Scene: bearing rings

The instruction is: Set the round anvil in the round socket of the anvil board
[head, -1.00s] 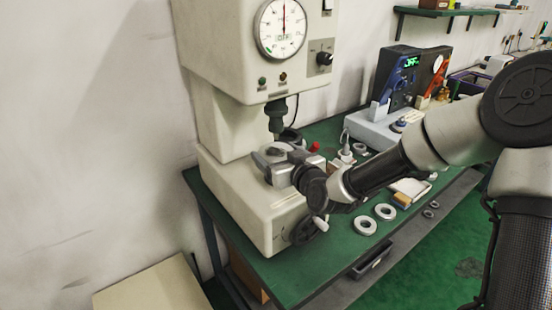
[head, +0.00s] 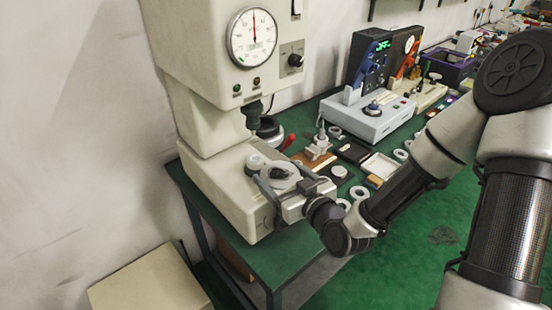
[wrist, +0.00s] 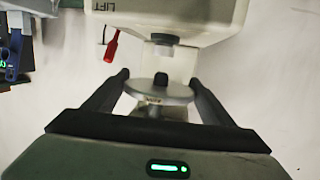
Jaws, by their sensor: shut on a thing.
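My gripper (head: 276,187) is shut on a pale grey round disc (head: 283,176), which I take to be the round anvil. In the wrist view the anvil (wrist: 158,92) lies flat between the two fingers, with a short stem below it. No round socket can be made out.
The cream press (head: 205,60) stands close behind my gripper. Rings (head: 401,154), a white tray (head: 380,166) and a grey instrument (head: 368,118) crowd the green bench.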

